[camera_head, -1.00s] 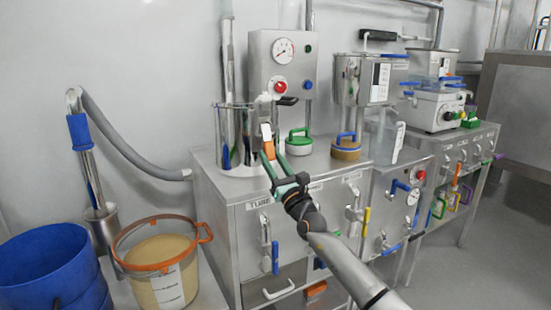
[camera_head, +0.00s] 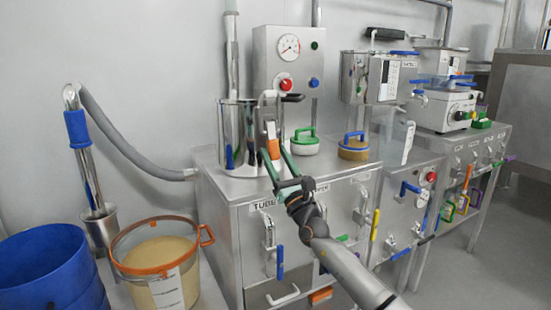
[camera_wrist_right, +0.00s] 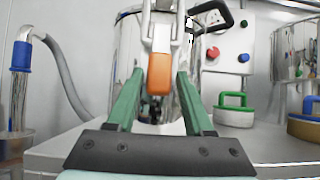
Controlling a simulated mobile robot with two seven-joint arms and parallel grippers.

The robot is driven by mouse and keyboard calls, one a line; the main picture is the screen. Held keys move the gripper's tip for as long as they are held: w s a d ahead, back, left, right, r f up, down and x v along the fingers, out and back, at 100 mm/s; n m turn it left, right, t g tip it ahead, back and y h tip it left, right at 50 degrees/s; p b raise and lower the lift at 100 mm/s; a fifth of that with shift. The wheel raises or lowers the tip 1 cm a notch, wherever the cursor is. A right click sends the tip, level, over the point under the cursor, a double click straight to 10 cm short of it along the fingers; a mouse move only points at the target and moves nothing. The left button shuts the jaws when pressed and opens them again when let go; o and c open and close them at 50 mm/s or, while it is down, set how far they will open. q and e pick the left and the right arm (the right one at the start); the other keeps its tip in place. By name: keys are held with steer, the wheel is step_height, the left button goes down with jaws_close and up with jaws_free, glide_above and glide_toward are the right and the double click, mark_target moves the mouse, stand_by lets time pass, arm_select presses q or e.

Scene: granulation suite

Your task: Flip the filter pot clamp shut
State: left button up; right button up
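The filter pot (camera_head: 230,130) is the shiny steel cylinder at the left end of the steel cabinet top. Its clamp (camera_head: 272,148) has an orange grip hanging down on a pale metal linkage at the pot's right front. My right gripper (camera_head: 274,158) reaches up to it with green fingers apart. In the right wrist view, the orange grip (camera_wrist_right: 160,74) hangs between the spread fingers of the right gripper (camera_wrist_right: 160,84), with gaps on both sides; depth contact cannot be told. The pot's wall (camera_wrist_right: 127,50) stands behind. My left gripper is out of view.
A green-handled lid (camera_head: 303,142) and a blue-handled lid (camera_head: 353,147) sit right of the pot. A gauge box (camera_head: 289,62) with a red button stands behind. A blue bin (camera_head: 45,265) and a powder bucket (camera_head: 160,262) stand at lower left.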

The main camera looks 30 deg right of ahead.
steer(key=shift+o, duration=1)
steer(key=shift+f, duration=0.1)
steer(key=p+v, duration=0.1)
steer(key=v, duration=1.1)
steer(key=shift+s+f+p, duration=0.15)
steer(key=shift+s+p, duration=0.05)
steer(key=shift+p, duration=0.1)
steer(key=shift+a, duration=0.1)
